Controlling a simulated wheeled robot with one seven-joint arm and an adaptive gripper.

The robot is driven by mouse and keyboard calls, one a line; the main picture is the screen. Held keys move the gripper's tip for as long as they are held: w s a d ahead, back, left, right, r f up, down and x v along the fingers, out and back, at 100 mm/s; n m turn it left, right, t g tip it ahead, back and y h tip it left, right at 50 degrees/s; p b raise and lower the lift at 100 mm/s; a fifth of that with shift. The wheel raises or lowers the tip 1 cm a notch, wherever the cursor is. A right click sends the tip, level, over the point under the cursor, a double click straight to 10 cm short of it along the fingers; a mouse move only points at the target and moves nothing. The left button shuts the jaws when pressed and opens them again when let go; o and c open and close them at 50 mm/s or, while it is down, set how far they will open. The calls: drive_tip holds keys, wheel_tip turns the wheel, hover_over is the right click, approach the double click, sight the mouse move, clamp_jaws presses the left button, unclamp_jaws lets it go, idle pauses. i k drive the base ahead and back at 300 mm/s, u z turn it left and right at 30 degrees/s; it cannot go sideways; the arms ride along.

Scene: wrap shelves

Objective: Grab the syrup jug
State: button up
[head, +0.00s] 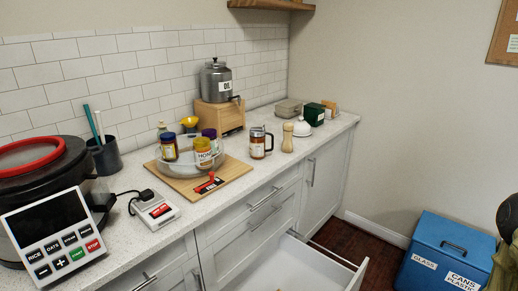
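A small glass jug (261,143) with a dark handle, a metal-looking top and amber contents stands upright on the counter, right of the wooden board. It looks like the syrup jug, though its label is too small to read. Nothing touches it that I can see. My gripper is not in view, so whether it is open or shut does not show.
A wooden board (234,180) holds a clear bowl with several jars, one labelled HONEY (204,152). A wooden pepper mill (287,138) stands close right of the jug. An oil urn (216,82) stands behind. An open drawer (300,265) juts out below.

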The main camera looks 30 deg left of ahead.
sight(257, 138)
drive_tip(key=k, duration=1.15)
drive_tip(key=u, duration=0.35)
drive_tip(key=i, duration=0.9)
drive_tip(key=u, duration=0.55)
